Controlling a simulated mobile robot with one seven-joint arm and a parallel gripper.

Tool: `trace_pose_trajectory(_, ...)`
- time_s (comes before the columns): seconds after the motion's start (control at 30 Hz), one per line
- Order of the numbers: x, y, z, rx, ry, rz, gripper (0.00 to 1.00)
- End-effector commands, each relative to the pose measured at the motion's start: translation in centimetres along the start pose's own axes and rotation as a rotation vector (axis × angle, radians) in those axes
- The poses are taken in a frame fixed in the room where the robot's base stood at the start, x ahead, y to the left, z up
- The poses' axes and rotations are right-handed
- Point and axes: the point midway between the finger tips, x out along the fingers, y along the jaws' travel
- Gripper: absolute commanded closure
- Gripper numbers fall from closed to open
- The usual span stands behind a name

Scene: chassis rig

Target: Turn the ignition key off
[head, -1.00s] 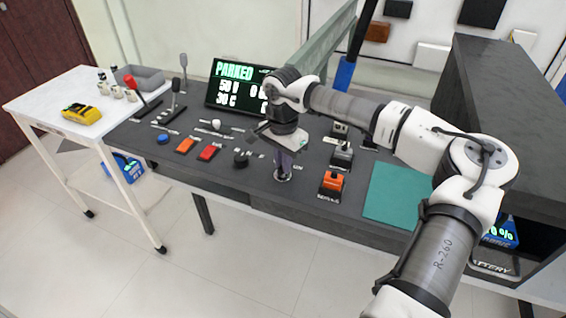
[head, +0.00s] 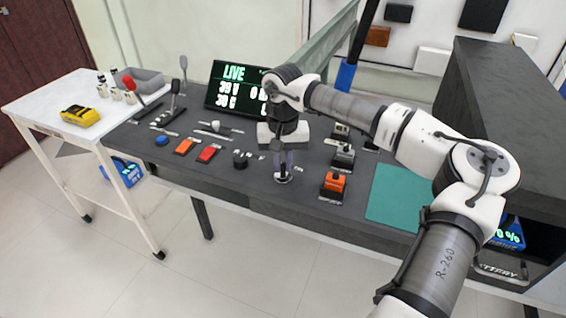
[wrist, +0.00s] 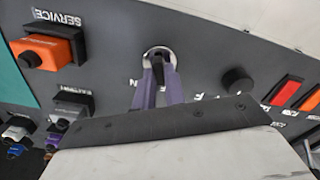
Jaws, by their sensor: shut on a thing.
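My gripper (head: 284,166) points down at the ignition switch (head: 283,179) on the dark console, right of the black knob. In the wrist view, the two purple fingers of my gripper (wrist: 160,66) come together at the silver ring of the ignition switch (wrist: 159,52). They are shut on the key, which is mostly hidden between them. The display (head: 236,88) behind reads LIVE, with smaller figures below, partly covered by my arm.
An orange service plug (head: 334,185) is close right of the switch, with a grey-black connector (head: 343,156) behind it. A black knob (head: 240,159) and red (head: 208,153) and orange (head: 185,146) buttons lie left. A green mat (head: 395,195) is far right.

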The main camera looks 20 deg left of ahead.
Motion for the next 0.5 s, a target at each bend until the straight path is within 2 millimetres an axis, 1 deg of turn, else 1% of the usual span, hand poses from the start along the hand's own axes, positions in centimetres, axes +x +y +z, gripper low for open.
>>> trace_pose_trajectory(0.2,-0.08,-0.02,-0.05,-0.06,0.002,-0.001,1.0)
trace_pose_trajectory(0.5,-0.11,-0.02,-0.06,-0.079,0.003,0.0,1.0)
